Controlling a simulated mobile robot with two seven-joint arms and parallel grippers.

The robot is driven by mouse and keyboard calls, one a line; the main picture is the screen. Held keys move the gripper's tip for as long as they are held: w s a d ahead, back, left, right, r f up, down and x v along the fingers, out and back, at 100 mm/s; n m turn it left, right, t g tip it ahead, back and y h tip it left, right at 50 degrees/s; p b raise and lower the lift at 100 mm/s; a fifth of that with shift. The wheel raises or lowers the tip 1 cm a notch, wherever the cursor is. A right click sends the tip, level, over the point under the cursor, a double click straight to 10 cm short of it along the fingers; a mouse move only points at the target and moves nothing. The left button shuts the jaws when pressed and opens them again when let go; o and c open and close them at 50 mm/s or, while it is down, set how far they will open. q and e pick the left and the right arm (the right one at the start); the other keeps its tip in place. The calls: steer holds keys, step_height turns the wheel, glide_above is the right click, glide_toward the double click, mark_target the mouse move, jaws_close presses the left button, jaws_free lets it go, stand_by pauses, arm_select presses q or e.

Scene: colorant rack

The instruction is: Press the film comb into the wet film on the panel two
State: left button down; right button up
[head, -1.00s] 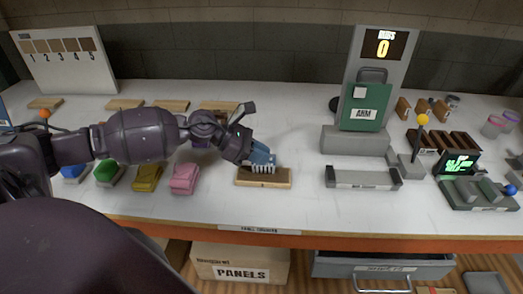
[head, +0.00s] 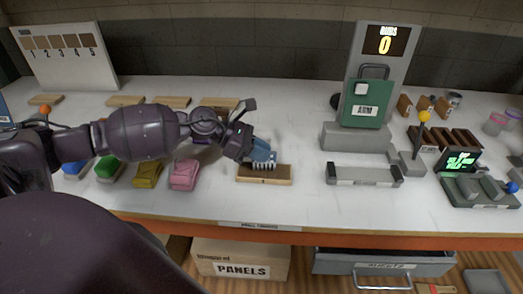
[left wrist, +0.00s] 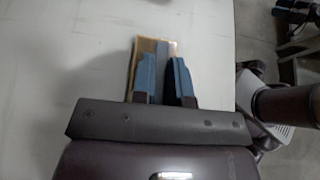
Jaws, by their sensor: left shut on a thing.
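My left gripper (head: 263,154) has blue fingers and is shut on the film comb (head: 263,166), whose pale teeth point down. The comb stands over the middle of a wooden panel (head: 284,173) on the white table. Its teeth meet the panel's top face in the picture, but I cannot tell whether they touch or sink in. In the left wrist view the gripper (left wrist: 165,62) is above the panel (left wrist: 133,52), which shows a grey strip between the fingers. The comb itself is mostly hidden there. My right gripper is not in view.
Pink (head: 184,174), yellow (head: 147,174) and green (head: 108,167) blocks stand left of the panel. More wooden panels (head: 172,102) lie behind. The table's front edge is close.

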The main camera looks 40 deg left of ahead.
arm_select(q)
steer(key=shift+f, duration=0.55)
stand_by(1.3)
steer(key=shift+r+p, duration=1.8)
steer(key=shift+r, duration=1.85)
steer(key=shift+s+f, duration=0.15)
steer(key=shift+f, duration=0.1)
steer(key=s+d+r+t, duration=0.1)
steer(key=s+d, duration=0.1)
steer(key=d, duration=1)
steer(key=shift+s+r+n+y, duration=0.3)
steer(key=shift+s+r+n, duration=0.05)
steer(key=shift+n, duration=0.05)
